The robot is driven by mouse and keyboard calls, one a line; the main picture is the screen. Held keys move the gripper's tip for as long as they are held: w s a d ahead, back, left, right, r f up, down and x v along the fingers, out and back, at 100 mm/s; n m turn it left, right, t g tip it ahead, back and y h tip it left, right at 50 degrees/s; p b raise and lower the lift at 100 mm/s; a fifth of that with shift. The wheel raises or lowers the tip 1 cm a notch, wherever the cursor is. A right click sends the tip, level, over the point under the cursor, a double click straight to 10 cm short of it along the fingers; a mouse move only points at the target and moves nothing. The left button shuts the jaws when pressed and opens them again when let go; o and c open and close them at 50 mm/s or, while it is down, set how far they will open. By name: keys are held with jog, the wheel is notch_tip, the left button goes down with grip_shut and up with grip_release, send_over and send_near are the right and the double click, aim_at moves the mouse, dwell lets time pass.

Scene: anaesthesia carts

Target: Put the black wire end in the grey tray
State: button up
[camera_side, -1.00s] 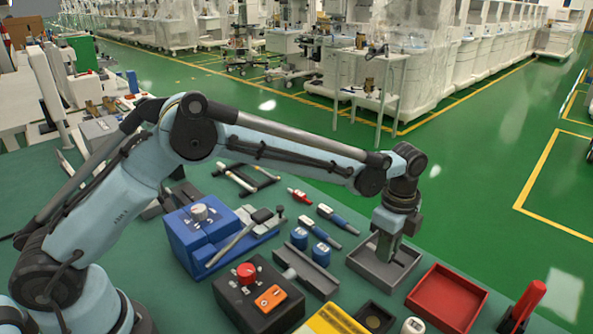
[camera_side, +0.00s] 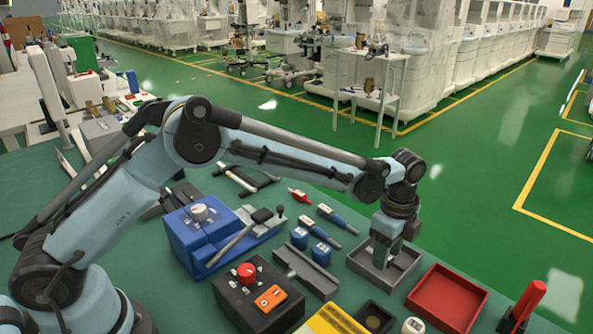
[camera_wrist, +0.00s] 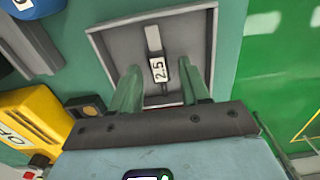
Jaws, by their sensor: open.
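The grey tray (camera_side: 405,277) is at the right of the bench in the side view, and its walls also show in the wrist view (camera_wrist: 101,48). My gripper (camera_side: 381,262) points down into the tray. In the wrist view its two fingers (camera_wrist: 161,85) are apart. Between them lies a small piece with a grey end and a black-edged white label reading 2.5 (camera_wrist: 157,68). It appears to be the black wire end, resting on the tray floor with a gap to each finger. The side view hides it behind the fingers and wall.
A red tray (camera_side: 447,296) stands just right of the grey tray. A small black square box (camera_side: 373,317) and a yellow box (camera_side: 331,321) lie in front.

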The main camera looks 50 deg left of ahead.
notch_tip(320, 180, up, 12)
jog(key=s+a+r+n+t, duration=0.2)
jog(key=s+a+r+n, duration=0.25)
jog(key=a, duration=0.25)
jog(key=s+a+f+n+t, duration=0.1)
jog(key=s+a+n, duration=0.2)
jog(key=s+n, duration=0.1)
jog(key=s+a+f+n+t, duration=0.1)
jog(key=s+a+n+t, duration=0.1)
jog(key=s+a+n, duration=0.2)
jog(key=s+a+f+n+t, duration=0.1)
jog(key=s+a+n, duration=0.3)
jog(key=s, duration=0.2)
jog(key=shift+s+a+n+t, duration=0.25)
jog(key=shift+s+n+t, duration=0.1)
jog(key=shift+s+t, duration=0.05)
jog(key=shift+s+a+f+n, duration=0.2)
jog(key=shift+s+f+n, duration=0.2)
jog(key=shift+f, duration=0.05)
